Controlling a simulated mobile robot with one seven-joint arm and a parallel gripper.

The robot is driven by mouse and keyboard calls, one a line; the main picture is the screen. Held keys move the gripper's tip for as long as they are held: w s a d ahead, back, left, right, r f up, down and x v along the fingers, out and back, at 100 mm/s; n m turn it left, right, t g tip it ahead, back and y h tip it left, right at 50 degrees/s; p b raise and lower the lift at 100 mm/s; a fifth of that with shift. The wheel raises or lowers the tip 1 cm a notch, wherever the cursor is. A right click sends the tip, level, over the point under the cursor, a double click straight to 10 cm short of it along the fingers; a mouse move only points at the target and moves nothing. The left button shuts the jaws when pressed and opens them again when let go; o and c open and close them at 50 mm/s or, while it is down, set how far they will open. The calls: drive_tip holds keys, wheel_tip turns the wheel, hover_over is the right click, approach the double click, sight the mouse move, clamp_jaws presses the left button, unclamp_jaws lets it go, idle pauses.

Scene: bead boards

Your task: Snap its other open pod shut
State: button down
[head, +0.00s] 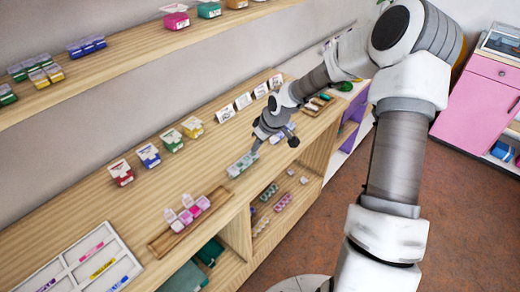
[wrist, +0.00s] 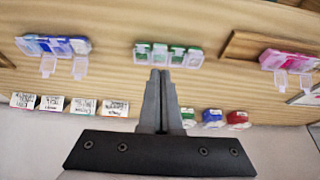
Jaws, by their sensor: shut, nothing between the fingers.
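My gripper (wrist: 160,76) is shut and empty, its fingertips just short of a green pod strip (wrist: 168,55) in the wrist view. In the head view my gripper (head: 256,148) is above the counter by that green strip (head: 242,164). The green strip's clear lids look down, though the fingertips are close to its edge. A blue pod strip (wrist: 52,45) at the left of the wrist view has two lids swung open. A pink pod strip (wrist: 290,60) at the right also has lids open; in the head view the pink strip (head: 192,211) shows raised lids.
The pink strip is on a wooden tray (head: 160,246). Small red, blue, green and yellow boxes (head: 149,155) and white cards (head: 243,101) line the wall side. A white divided tray (head: 75,245) lies at lower left. Bare counter separates the strips.

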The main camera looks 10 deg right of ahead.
drive_tip(key=s+d+r, duration=0.3)
drive_tip(key=s+r, duration=0.2)
drive_tip(key=r, duration=0.1)
drive_tip(key=shift+d, duration=0.35)
drive_tip(key=shift+r, duration=0.15)
